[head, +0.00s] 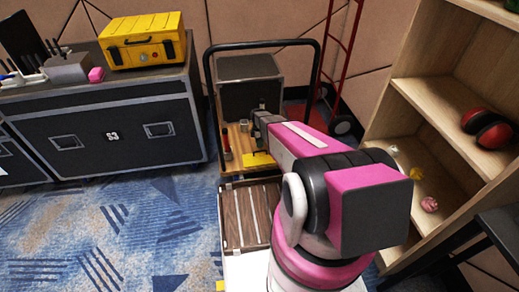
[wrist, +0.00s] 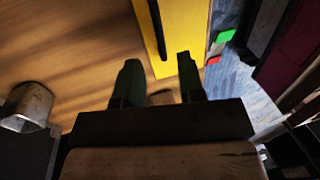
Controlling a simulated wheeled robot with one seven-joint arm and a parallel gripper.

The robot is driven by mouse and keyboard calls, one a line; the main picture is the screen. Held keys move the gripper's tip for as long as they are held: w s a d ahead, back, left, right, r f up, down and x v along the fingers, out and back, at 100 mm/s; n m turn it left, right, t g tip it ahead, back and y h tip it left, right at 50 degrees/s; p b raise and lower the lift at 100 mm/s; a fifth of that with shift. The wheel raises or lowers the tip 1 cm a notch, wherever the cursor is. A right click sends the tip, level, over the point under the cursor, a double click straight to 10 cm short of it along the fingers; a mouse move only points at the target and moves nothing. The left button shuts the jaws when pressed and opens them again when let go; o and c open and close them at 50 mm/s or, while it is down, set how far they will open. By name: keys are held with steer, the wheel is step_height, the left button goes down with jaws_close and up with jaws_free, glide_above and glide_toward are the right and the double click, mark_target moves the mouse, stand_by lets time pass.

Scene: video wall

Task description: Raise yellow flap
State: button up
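A flat yellow panel, which looks like the yellow flap (head: 258,159), lies at the wooden deck of the cart in the head view, partly hidden by my arm. In the wrist view the yellow flap (wrist: 183,22) stretches down from the top edge, with a thin dark bar along its left part. My gripper (wrist: 157,68) shows two dark fingers standing apart with nothing clearly held between them. The right fingertip overlaps the yellow surface in the picture, and the left one is over wood. I cannot tell whether they touch.
The cart (head: 212,100) has a black tube handle and carries a dark box (head: 248,85). A slatted wooden crate (head: 232,215) stands in front. A yellow case (head: 143,42) sits on a black road case (head: 110,135) at left. A wooden shelf (head: 435,100) stands close at right.

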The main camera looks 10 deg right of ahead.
glide_above(261, 156)
steer(key=w, duration=0.1)
steer(key=shift+w+a+f, duration=0.1)
steer(key=shift+a+f, duration=0.1)
steer(key=shift+f, duration=0.9)
steer(key=shift+w+a+f, duration=0.1)
steer(key=shift+a+f, duration=0.05)
steer(key=shift+f, duration=0.95)
jaws_close()
